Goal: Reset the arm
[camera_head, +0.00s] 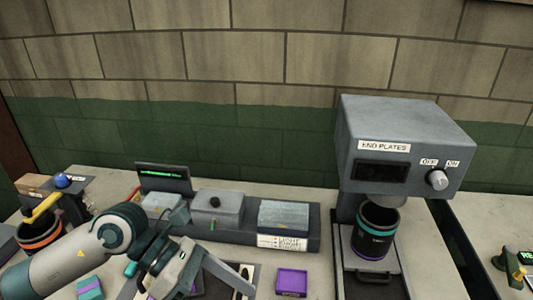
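My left arm comes in from the lower left. My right gripper is not in view. A grey machine labelled END PLATES (402,145) stands at the right, with a black cylinder with teal and purple bands (375,232) under its head.
A grey console (222,212) with a small display, a dark knob and a blue-grey block stands behind my gripper. A dark cylinder with an orange band (40,236) and a yellow-handled device (45,207) are at the left. A teal-and-purple box (90,287) lies near the front.

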